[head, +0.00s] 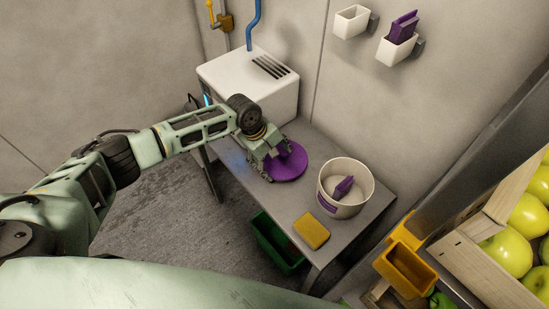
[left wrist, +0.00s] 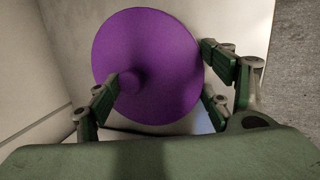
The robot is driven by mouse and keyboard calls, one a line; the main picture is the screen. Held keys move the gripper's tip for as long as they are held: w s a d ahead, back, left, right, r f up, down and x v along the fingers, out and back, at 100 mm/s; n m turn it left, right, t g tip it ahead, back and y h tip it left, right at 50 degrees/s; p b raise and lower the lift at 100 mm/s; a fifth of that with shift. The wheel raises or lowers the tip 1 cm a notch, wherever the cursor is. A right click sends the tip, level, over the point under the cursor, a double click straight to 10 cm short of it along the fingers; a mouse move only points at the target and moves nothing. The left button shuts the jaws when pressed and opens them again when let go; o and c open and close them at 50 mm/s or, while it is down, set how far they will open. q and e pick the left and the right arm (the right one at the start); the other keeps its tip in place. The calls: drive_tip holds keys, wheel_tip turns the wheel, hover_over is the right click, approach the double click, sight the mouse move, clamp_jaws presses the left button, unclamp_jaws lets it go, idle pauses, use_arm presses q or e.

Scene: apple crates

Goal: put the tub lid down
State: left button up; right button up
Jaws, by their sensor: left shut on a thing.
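The purple round tub lid (head: 291,166) is level over the grey table, between the white box and the tub. My left gripper (head: 271,166) is shut on it from the left side. In the left wrist view the lid (left wrist: 155,45) fills the middle, with fingers of my left gripper (left wrist: 160,85) at both sides and a round knob near the left finger. I cannot tell whether the lid touches the table. The white tub (head: 346,205) stands open to its right, with a purple-handled thing inside. My right gripper is not in view.
A white box (head: 250,85) stands at the table's back left. A yellow sponge (head: 311,231) lies near the table's (head: 372,222) front edge. A green bin (head: 277,243) is below. At right are a yellow bin (head: 406,268) and an apple crate (head: 465,257). Holders hang on the wall.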

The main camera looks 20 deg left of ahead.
use_arm(q)
drive_tip(key=shift+f, duration=0.15)
drive_tip(key=shift+s+f, duration=0.15)
drive_tip(key=shift+f, duration=0.25)
drive_tip(key=o, duration=1.1)
drive_tip(key=shift+f, duration=0.15)
drive_tip(key=v, duration=1.3)
drive_tip(key=shift+w+d+r+b, duration=0.15)
drive_tip(key=shift+w+r+b, duration=0.1)
drive_tip(key=shift+r+b, duration=0.05)
drive_tip(key=shift+f, duration=0.1)
